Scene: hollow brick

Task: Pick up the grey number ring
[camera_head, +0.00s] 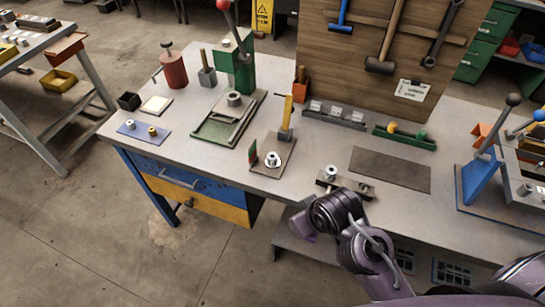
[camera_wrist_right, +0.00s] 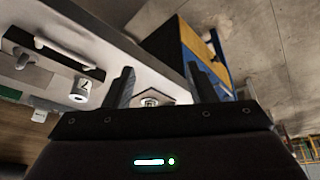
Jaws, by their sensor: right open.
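In the head view, a pale grey ring-like piece (camera_head: 271,160) lies on a brown plate (camera_head: 262,172) near the table's front edge. Another small metal round piece (camera_head: 331,172) stands on a dark bar-shaped block (camera_head: 325,184) to its right. In the right wrist view, a pale grey cylinder marked with a dark figure like a 7 (camera_wrist_right: 81,91) stands left of the fingers. My right gripper (camera_wrist_right: 163,84) is open, with a pale piece (camera_wrist_right: 151,97) partly visible beyond the gap between its fingers. I cannot match these pieces across views. My left gripper is out of view.
A yellow-handled tool (camera_head: 288,112) stands upright behind the brown plate. A green press (camera_head: 238,65) and a green tray (camera_head: 215,128) are to the left. A flat dark mat (camera_head: 390,169) lies to the right. Blue and yellow drawers (camera_head: 190,190) are under the front edge.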

